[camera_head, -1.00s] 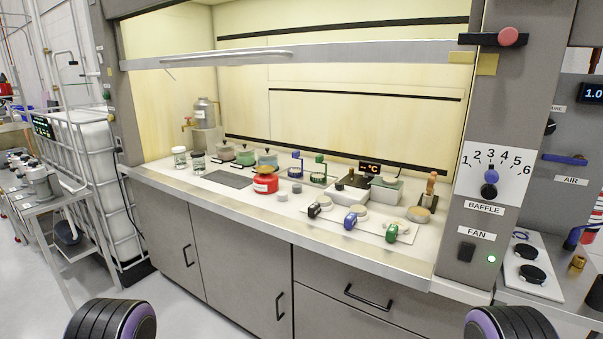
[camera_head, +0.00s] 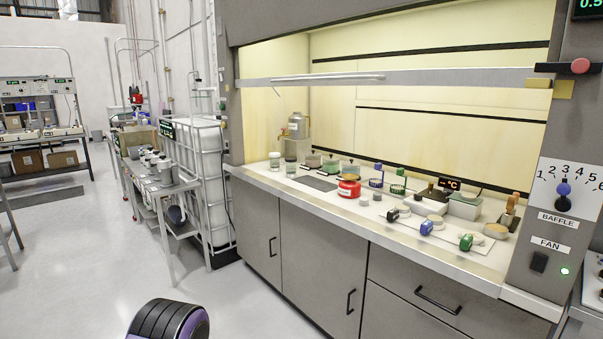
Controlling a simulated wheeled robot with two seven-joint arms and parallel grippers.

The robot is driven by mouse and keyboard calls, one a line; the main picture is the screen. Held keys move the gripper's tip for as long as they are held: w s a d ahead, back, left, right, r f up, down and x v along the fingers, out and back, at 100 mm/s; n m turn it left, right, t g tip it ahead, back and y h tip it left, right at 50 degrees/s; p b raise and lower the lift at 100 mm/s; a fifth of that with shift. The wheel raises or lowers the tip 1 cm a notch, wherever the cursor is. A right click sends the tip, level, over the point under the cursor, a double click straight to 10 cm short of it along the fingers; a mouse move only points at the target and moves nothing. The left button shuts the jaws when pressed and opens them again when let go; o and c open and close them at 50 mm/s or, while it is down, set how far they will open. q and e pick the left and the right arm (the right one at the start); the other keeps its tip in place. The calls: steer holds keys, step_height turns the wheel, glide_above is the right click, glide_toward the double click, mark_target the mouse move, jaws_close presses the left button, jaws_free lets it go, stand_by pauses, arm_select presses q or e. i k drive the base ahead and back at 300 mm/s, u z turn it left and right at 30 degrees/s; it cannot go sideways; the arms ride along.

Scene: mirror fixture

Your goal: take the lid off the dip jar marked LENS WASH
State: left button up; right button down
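Inside the fume hood, several small jars and pots stand at the left of the worktop. A white-topped jar (camera_head: 275,159) and a clear jar (camera_head: 290,167) are at the far left. Lidded pots stand beside them: a pinkish one (camera_head: 313,160), a green one (camera_head: 331,166) and a teal one (camera_head: 350,169). I cannot read any label, so I cannot tell which is marked LENS WASH. Neither gripper is in view; only a black and purple part of my own arm shows at the bottom.
The hood's sash bar (camera_head: 400,77) crosses above the worktop. A red can (camera_head: 349,188) stands near the front, with several small tools to its right. A grey cart (camera_head: 165,180) and a caged white tank (camera_head: 205,180) stand left of the hood. The floor (camera_head: 90,260) at left is clear.

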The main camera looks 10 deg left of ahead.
mark_target(312, 153)
steer(key=u, duration=0.7)
steer(key=i, duration=0.8)
steer(key=u, duration=0.65)
steer(key=i, duration=0.9)
steer(key=z, duration=0.8)
steer(key=i, duration=0.9)
steer(key=z, duration=0.75)
